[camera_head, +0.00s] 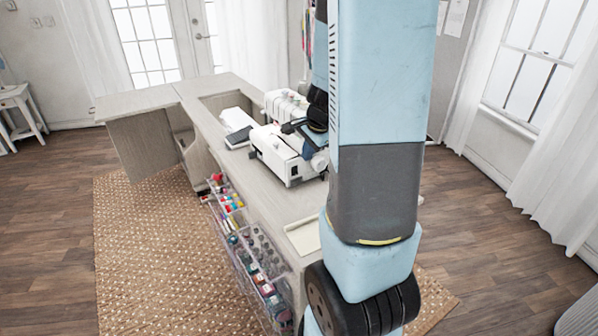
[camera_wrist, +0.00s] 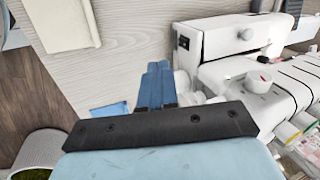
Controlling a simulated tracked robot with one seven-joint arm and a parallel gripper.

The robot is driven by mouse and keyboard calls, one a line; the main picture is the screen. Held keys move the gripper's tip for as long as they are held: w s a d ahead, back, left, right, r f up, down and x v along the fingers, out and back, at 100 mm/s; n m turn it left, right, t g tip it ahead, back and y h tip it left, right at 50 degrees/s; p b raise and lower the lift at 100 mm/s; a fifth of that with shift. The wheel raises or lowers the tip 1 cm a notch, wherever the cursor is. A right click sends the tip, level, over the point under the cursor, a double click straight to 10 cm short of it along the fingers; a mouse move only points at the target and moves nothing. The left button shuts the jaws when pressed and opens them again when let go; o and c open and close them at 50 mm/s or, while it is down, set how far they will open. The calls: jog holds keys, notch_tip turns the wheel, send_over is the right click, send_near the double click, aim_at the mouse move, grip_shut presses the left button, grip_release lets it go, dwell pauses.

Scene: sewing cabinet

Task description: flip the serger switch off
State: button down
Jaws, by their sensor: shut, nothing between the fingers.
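White sewing machines stand on the cabinet top, and I cannot tell for sure which is the serger. In the head view, the nearer white machine (camera_head: 277,146) is partly covered by my arm. In the wrist view, a white machine body (camera_wrist: 222,37) has a small dark panel (camera_wrist: 183,43) on its end, and a part with threads (camera_wrist: 290,85) and a red-marked knob (camera_wrist: 259,80) lies to the right. I cannot make out the switch clearly. My gripper (camera_wrist: 155,66) is shut and empty, its blue fingers left of the machine; contact is unclear.
The cabinet top (camera_head: 200,112) is pale wood, with bare room left of the machines. A second white machine (camera_head: 285,103) stands behind. A clear rack of bottles (camera_head: 250,250) hangs on the front. A dark-and-white pad (camera_head: 238,135) lies nearby.

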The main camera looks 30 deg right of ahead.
aim_at(295, 172)
jog(key=shift+d+f+m, duration=0.6)
jog(key=shift+d+f, duration=0.3)
jog(key=shift+f, duration=0.05)
jog(key=shift+x, duration=5.1)
jog(key=shift+w+f, duration=0.15)
jog(key=shift+w, duration=1.8)
jog(key=shift+a, duration=0.1)
jog(key=shift+w+f, duration=0.15)
jog(key=shift+w, duration=0.05)
jog(key=shift+r, duration=0.25)
